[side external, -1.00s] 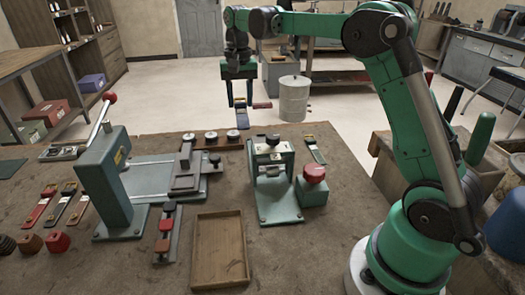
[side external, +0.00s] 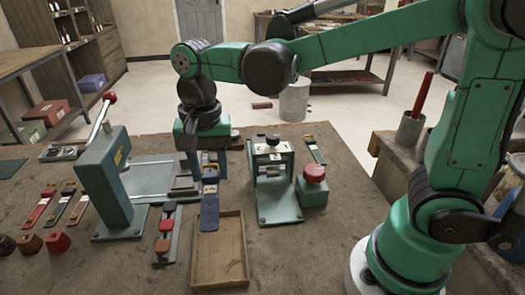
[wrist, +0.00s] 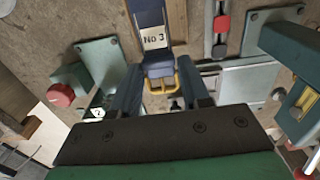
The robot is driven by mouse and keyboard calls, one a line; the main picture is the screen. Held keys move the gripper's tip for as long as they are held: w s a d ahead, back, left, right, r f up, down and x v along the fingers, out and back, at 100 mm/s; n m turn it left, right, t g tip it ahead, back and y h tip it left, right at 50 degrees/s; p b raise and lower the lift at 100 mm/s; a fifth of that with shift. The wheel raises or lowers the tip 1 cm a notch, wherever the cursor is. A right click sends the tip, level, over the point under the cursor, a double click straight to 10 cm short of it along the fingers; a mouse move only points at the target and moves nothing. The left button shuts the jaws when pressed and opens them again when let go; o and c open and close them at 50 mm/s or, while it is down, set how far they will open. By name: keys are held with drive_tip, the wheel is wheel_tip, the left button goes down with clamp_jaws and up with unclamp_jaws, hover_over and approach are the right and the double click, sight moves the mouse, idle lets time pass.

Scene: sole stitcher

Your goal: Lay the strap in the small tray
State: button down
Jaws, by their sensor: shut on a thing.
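The strap (side external: 210,208) is dark blue with a pale label and a gold buckle. In the wrist view the strap (wrist: 151,40) shows its "No 3" label, with the buckle at the jaws. My gripper (side external: 203,166) is shut on its buckle end, and the strap hangs with its free end toward the viewer. The small wooden tray (side external: 238,250) lies in front and looks empty. In the side view the strap's free end overlaps the tray's far left corner; its height above the tray is unclear.
A green lever press (side external: 108,185) stands left. A clamp fixture (side external: 272,180) with a red-knobbed block (side external: 313,186) stands right of the strap. A rail with coloured blocks (side external: 166,235) lies just left of the tray. Bare bench shows right of the tray.

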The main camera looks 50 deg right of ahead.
wheel_tip(320, 180, down, 12)
drive_tip(key=shift+f, duration=0.25)
idle(0.4)
drive_tip(key=shift+c, duration=2.1)
unclamp_jaws()
drive_tip(key=shift+f, duration=0.15)
wheel_tip(320, 180, up, 12)
drive_tip(key=shift+r, duration=0.1)
drive_tip(key=shift+s+d+r, duration=0.15)
drive_tip(key=shift+d+r, duration=0.05)
drive_tip(key=shift+d, duration=0.1)
drive_tip(key=s+d+n+t, duration=0.4)
drive_tip(key=d+n+t, duration=0.3)
drive_tip(key=n, duration=0.2)
drive_tip(key=shift+d+r, duration=0.2)
drive_tip(key=shift+r, duration=0.1)
